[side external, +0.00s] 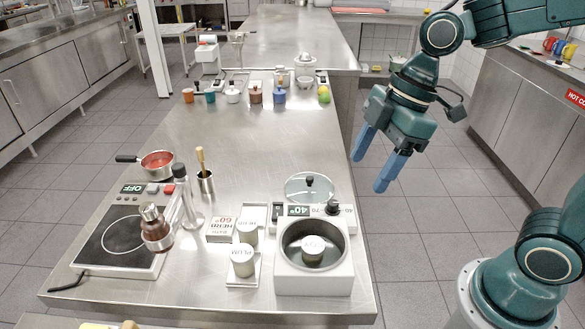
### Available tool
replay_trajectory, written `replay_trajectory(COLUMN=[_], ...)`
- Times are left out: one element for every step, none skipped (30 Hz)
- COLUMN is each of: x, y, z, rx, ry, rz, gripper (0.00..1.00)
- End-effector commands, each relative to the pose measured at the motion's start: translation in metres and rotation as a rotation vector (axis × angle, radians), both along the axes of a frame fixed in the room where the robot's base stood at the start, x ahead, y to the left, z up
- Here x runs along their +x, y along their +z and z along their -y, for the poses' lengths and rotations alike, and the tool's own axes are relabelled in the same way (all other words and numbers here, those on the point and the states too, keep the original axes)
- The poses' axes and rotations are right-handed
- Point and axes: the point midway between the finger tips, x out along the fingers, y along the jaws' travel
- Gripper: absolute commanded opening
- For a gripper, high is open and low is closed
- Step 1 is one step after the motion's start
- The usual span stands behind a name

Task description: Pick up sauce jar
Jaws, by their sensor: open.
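Several small jars stand on the steel table, and I cannot tell which one the task means. A jar labelled PLUM (243,265) stands upright on a white square pad (256,278). My gripper (369,173) is open and empty, with blue fingers pointing down, off the table's right side and apart from all the jars.
A glass lid (298,188) lies behind the bath. A hot plate marked OFF (103,254), red saucepan (158,163), brown bottle (157,238) and pot with a brush (205,184) are at left. Cups (280,97) line the back. The middle of the table is clear.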

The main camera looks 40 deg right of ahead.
Motion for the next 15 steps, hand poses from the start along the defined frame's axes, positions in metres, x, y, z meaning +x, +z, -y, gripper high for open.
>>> replay_trajectory(x=[0.006,0.009,0.012,0.015,0.017,0.02,0.022,0.024,0.026,0.027,0.028,0.029,0.03,0.03,0.031], y=[-0.006,-0.008,-0.012,-0.014,-0.017,-0.02,-0.022,-0.024,-0.026,-0.028,-0.029,-0.03,-0.031,-0.032,-0.033], z=[-0.006,-0.01,-0.014,-0.018,-0.021,-0.025,-0.028,-0.03,-0.033,-0.035,-0.037,-0.039,-0.04,-0.04,-0.041], rx=[0.006,0.01,0.017,0.022,0.028,0.035,0.041,0.047,0.054,0.059,0.063,0.067,0.07,0.073,0.074], ry=[0.07,0.113,0.17,0.209,0.247,0.295,0.327,0.358,0.392,0.414,0.435,0.457,0.47,0.48,0.489], rz=[-0.012,-0.014,-0.018,-0.02,-0.02,-0.021,-0.021,-0.021,-0.02,-0.02,-0.019,-0.018,-0.017,-0.017,-0.016], gripper=[0.63,0.63,0.63,0.63,0.63,0.63,0.63,0.63,0.63,0.63,0.63,0.63,0.63,0.63,0.63])
